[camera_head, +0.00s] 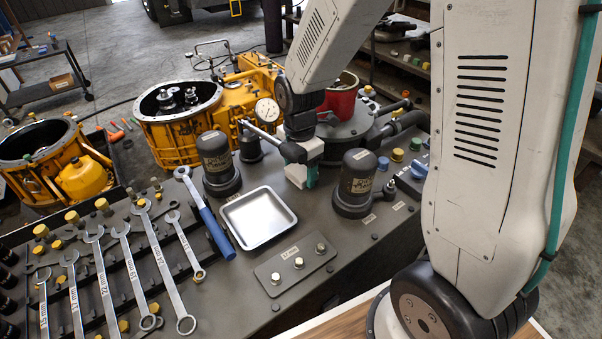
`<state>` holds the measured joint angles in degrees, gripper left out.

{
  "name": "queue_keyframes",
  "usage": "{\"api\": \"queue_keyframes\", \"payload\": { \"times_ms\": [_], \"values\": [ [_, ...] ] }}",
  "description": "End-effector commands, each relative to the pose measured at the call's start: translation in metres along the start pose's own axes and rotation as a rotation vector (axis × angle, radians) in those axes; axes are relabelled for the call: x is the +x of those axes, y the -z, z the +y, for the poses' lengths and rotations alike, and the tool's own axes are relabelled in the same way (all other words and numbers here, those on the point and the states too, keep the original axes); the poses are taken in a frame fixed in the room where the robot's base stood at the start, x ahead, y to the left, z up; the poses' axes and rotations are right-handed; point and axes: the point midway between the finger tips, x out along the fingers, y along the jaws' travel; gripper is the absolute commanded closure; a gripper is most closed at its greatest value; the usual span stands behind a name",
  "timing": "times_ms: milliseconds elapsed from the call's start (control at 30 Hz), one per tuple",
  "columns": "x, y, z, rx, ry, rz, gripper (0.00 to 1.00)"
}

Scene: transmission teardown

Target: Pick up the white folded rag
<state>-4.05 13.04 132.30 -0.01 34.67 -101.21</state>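My gripper (309,179) points down between two black cylindrical filters, at the back of the dark bench top. A small white piece (295,174) shows just left of its teal finger, low against the bench. It may be the white folded rag, but it is small and partly covered by the gripper. I cannot tell whether the fingers touch it or are closed on it. No other white folded cloth shows clearly.
The black filters (217,163) (356,182) stand close on both sides. A shallow metal tray (258,217) lies in front. Several wrenches (165,265) and a blue-handled tool (212,225) lie left. A dial gauge (267,110) and red container (341,98) stand behind.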

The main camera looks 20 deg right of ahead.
Motion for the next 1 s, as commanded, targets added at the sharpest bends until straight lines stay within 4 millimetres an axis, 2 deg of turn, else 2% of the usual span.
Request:
{"api": "queue_keyframes", "payload": {
  "times_ms": [33, 67, 100, 400, 567, 767, 1000],
  "values": [
    [0.0, 0.0, 0.0, 0.0, 0.0, 0.0, 0.47],
    [0.0, 0.0, 0.0, 0.0, 0.0, 0.0, 0.55],
    [0.0, 0.0, 0.0, 0.0, 0.0, 0.0, 0.59],
    [-0.001, 0.0, 0.0, 0.0, -0.001, 0.0, 0.59],
    [-0.011, 0.0, 0.001, 0.0, -0.004, -0.001, 0.59],
    [-0.04, 0.0, 0.001, 0.0, -0.005, -0.001, 0.59],
    [-0.091, 0.0, 0.001, 0.0, -0.006, -0.001, 0.59]
  ]
}}
